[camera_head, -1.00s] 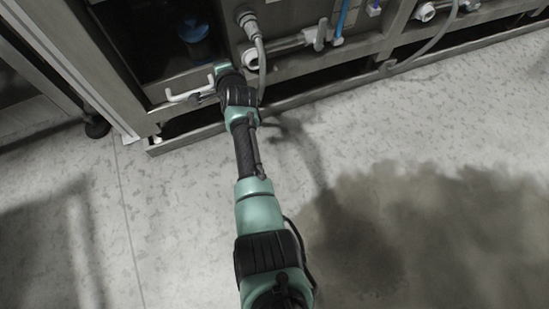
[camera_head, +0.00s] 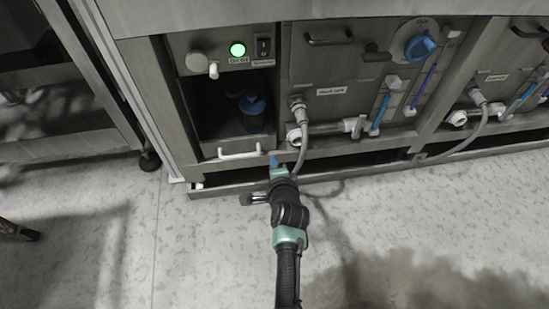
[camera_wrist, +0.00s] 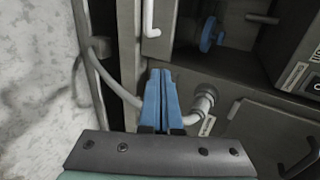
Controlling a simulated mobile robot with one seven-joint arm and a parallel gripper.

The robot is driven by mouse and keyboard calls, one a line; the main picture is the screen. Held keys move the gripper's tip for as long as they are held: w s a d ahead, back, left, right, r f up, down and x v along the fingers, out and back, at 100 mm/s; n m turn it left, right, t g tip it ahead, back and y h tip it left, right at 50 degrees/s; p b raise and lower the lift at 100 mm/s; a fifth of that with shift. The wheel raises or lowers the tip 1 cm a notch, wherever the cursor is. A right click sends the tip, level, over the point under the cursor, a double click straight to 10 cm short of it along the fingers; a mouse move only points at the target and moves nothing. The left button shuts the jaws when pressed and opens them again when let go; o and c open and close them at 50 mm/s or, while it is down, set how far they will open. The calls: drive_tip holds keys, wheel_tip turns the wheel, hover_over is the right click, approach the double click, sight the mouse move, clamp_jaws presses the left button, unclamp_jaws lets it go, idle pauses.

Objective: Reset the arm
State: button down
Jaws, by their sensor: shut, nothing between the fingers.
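My gripper (camera_wrist: 161,100) is shut, its two blue fingers pressed together with nothing between them in the wrist view. In the head view my gripper (camera_head: 273,160) is at the foot of the washer's front, just right of the white handle (camera_head: 239,155). The arm stretches forward from the bottom of the picture, low over the floor. In the wrist view the white handle (camera_wrist: 151,20) shows beyond the fingertips, apart from them. A grey hose (camera_wrist: 118,82) passes beside and behind the fingers. I cannot tell whether they touch it.
The washer front has a green-lit button (camera_head: 237,49), a black switch (camera_head: 263,46) and a blue knob (camera_head: 420,46). An open bay holds a blue-topped part (camera_head: 252,105). The hose (camera_head: 301,140) hangs close to my gripper. The pale floor (camera_head: 190,250) is clear around the arm.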

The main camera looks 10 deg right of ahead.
drive_tip(key=shift+s+r, duration=0.25)
drive_tip(key=shift+s, duration=0.2)
